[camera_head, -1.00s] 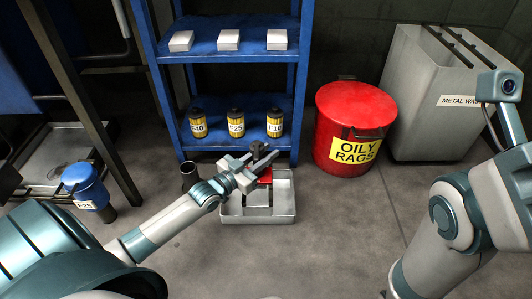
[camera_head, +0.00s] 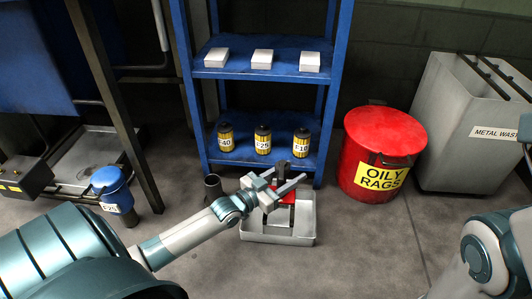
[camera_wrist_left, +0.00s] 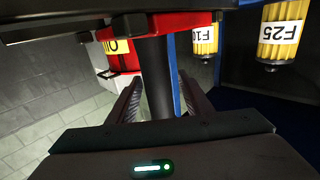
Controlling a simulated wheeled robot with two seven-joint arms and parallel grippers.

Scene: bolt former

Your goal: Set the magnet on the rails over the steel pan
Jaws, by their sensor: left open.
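A red and black device (camera_head: 284,169), which looks to be the magnet, stands upright at the back of a grey metal pan (camera_head: 247,236) on the floor. My left gripper (camera_head: 288,188) is open at this device, above the pan. In the left wrist view, the dark upright post (camera_wrist_left: 155,75) stands between the two fingers (camera_wrist_left: 158,102), with gaps at both sides. A larger steel pan (camera_head: 88,158) with dark rails lies under the blue frame at left. A black box with a yellow label (camera_head: 22,172) is beside those rails. My right gripper is out of view.
A blue shelf (camera_head: 265,72) behind holds white boxes and yellow-black canisters (camera_head: 263,140). A red oily-rags bin (camera_head: 378,150) and a metal-waste bin (camera_head: 455,120) stand at right. A blue canister (camera_head: 113,188) and a dark cup (camera_head: 213,187) stand left of the pan.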

